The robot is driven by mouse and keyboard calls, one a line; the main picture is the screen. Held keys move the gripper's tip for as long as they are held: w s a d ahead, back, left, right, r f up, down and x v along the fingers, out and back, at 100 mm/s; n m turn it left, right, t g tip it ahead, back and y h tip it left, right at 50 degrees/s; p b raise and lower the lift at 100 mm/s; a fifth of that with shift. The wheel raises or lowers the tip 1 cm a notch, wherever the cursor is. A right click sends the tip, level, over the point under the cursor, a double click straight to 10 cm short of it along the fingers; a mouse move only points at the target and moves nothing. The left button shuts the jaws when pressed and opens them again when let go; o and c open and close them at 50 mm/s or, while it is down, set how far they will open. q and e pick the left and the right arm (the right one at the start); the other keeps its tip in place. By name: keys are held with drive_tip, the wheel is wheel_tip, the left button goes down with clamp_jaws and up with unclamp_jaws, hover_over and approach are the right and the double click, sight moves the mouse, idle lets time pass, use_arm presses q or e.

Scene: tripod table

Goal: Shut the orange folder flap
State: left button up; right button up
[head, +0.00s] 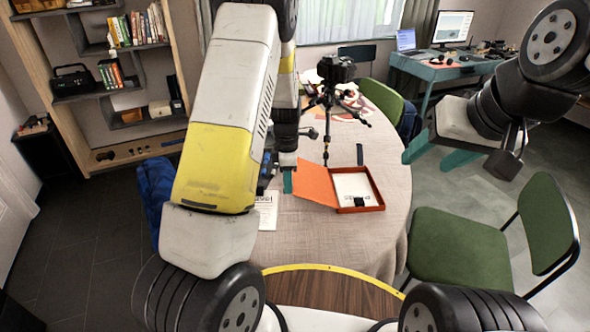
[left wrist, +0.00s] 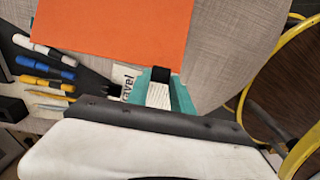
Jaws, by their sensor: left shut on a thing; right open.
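The orange folder (head: 372,183) lies open on the round table, with white printed paper inside its tray. Its orange flap (head: 316,184) is swung out to the left and looks tilted. The flap also fills the top of the left wrist view (left wrist: 115,30), with a black tab (left wrist: 160,73) at its edge. My left gripper (head: 288,181) is at the flap's left edge; its teal fingers (left wrist: 160,88) are shut on the tab. The fingertips are partly hidden in the head view. My right gripper (head: 432,153) is open and empty, off the table's right side.
A camera on a small black tripod (head: 328,100) stands behind the folder. A printed sheet (head: 266,212) lies left of it. Several pens (left wrist: 40,68) lie near my left gripper. A green chair (head: 470,240) stands at right. The table's front is clear.

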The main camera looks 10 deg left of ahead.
use_arm(q)
drive_tip(key=shift+w+d+r, duration=0.1)
drive_tip(key=shift+d+r, duration=0.15)
drive_tip(key=shift+r, duration=0.25)
drive_tip(key=shift+d+r, duration=0.25)
drive_tip(key=shift+r, duration=0.2)
drive_tip(key=shift+d+r, duration=0.1)
drive_tip(key=shift+r, duration=0.05)
drive_tip(key=shift+w+d+r, duration=0.25)
drive_tip(key=shift+d+r, duration=0.5)
drive_tip(key=shift+r, duration=0.25)
drive_tip(key=shift+d+r, duration=0.1)
drive_tip(key=shift+w+d+r, duration=0.15)
drive_tip(key=shift+d+r, duration=0.35)
drive_tip(key=shift+w+d+r, duration=0.15)
drive_tip(key=shift+d+r, duration=0.3)
